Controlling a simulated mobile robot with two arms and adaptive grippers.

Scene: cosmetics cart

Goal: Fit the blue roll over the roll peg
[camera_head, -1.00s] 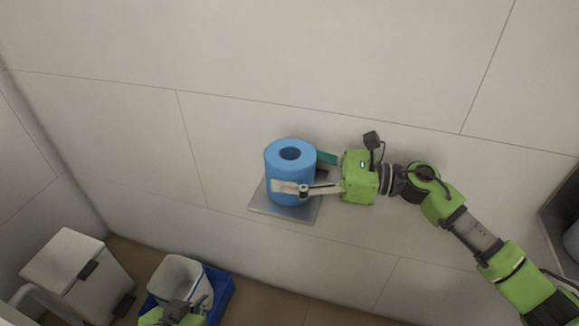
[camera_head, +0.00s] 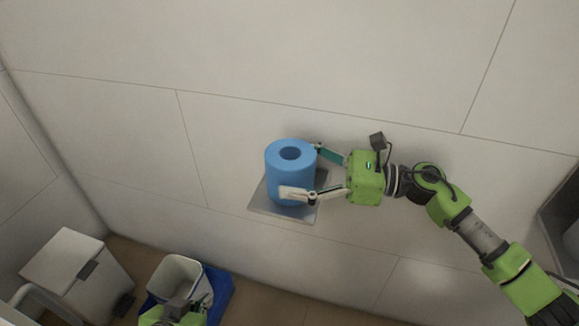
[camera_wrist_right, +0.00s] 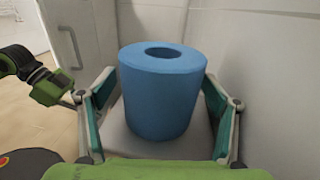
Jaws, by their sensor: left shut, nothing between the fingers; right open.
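The blue roll (camera_head: 290,172) stands upright on a small grey plate (camera_head: 262,205) at the wall. Its round top hole faces up, and no peg shows in it; the roll hides whatever is inside. My right gripper (camera_head: 305,172) is open, with its fingers on either side of the roll's right part. In the right wrist view the roll (camera_wrist_right: 162,95) stands between the two spread fingers, with visible gaps to both. My left gripper (camera_head: 185,308) is at the bottom left of the head view, low by the floor bins, shut and empty.
A white bin with a lid (camera_head: 62,262) stands on the floor at the lower left. Next to it is an open white bin (camera_head: 178,272) by a blue tray (camera_head: 222,292). The pale wall around the plate is clear. A dark-edged fixture (camera_head: 562,225) is at the right edge.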

